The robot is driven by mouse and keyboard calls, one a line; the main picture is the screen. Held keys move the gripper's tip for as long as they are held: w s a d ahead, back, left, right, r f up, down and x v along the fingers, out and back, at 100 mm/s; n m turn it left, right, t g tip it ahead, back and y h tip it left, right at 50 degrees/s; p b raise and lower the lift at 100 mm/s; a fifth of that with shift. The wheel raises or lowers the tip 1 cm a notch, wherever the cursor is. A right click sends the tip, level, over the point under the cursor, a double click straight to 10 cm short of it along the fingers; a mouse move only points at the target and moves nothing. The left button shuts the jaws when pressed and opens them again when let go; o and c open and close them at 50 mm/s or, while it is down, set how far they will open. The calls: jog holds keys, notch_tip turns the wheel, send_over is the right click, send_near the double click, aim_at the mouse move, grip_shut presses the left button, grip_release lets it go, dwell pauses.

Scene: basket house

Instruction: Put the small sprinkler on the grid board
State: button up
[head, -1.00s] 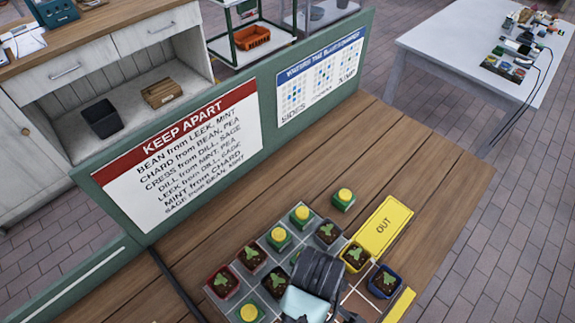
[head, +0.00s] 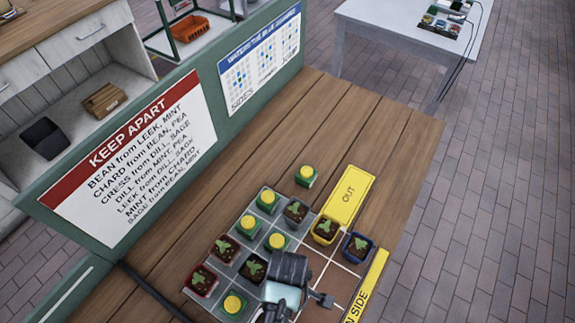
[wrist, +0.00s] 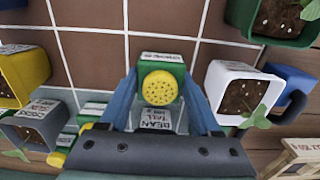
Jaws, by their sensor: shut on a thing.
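My gripper (wrist: 160,80) is shut on a small sprinkler (wrist: 157,90) with a green body and a round yellow head, seen between the blue fingers in the wrist view. The gripper also shows in the head view (head: 290,285), where it hides what it holds. The grid board (head: 333,285) lies on the wooden table, with grey and brown squares and pale lines. Brown squares (wrist: 90,60) show beyond the gripper in the wrist view. A white label reading BEAN TALL (wrist: 155,120) shows between the fingers; I cannot tell what it belongs to.
Several sprinklers (head: 277,241) and plant pots stand on the board, including a yellow pot (head: 326,230) and a blue pot (head: 358,247). Another sprinkler (head: 306,176) stands off the board beside the OUT sign (head: 348,195). A white pot (wrist: 240,90) is close right of the gripper.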

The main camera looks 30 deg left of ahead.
jog(key=shift+f, duration=0.2)
jog(key=o, duration=1.5)
jog(key=shift+c, duration=0.2)
jog(key=shift+r, duration=0.2)
